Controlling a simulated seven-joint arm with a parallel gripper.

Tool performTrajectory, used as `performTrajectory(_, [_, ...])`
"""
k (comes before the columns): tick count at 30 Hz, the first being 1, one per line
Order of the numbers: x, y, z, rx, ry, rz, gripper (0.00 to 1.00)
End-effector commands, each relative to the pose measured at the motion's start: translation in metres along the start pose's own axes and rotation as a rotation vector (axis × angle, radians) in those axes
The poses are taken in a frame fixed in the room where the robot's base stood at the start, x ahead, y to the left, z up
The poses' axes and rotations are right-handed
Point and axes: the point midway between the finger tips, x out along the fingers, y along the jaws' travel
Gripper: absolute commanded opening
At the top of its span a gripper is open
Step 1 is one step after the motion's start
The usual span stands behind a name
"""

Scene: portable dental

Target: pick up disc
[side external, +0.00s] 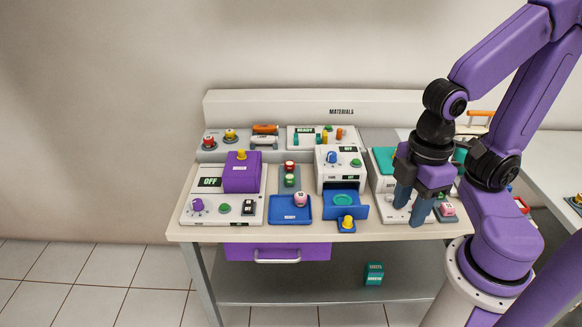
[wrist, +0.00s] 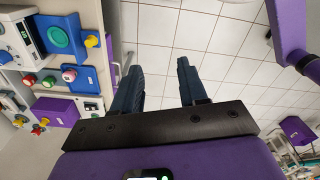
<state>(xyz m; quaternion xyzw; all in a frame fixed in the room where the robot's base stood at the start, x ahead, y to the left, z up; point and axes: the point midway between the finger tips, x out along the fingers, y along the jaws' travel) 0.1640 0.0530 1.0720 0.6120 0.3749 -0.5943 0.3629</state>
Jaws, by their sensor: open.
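A flat teal disc (side external: 343,200) lies in the blue pulled-out tray (side external: 361,212) of a white device, right of the bench's middle. In the wrist view the teal disc (wrist: 57,37) shows at the upper left, outside the fingers. My gripper (side external: 408,216) is to the right of the disc in the side view, fingers pointing down over the bench's right front part. Its two dark blue fingers are apart and empty. In the wrist view the gap between the fingers (wrist: 160,68) shows only floor tiles.
A pink-topped knob (side external: 300,199) sits on a blue READY pad (side external: 283,215) left of the tray. A yellow knob (side external: 347,223) is just in front of the tray. A purple box (side external: 242,172) stands at left. The white device (side external: 340,158) rises behind the disc.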

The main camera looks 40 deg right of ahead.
Motion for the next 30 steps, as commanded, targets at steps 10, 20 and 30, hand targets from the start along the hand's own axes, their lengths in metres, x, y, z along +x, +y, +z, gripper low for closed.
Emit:
performTrajectory(10, [0.0,0.0,0.0,0.0,0.0,0.0,0.62])
performTrajectory(20, [-0.001,0.001,-0.002,0.004,0.0,0.0,0.65])
performTrajectory(30, [-0.018,0.062,-0.075,0.142,-0.007,0.006,0.65])
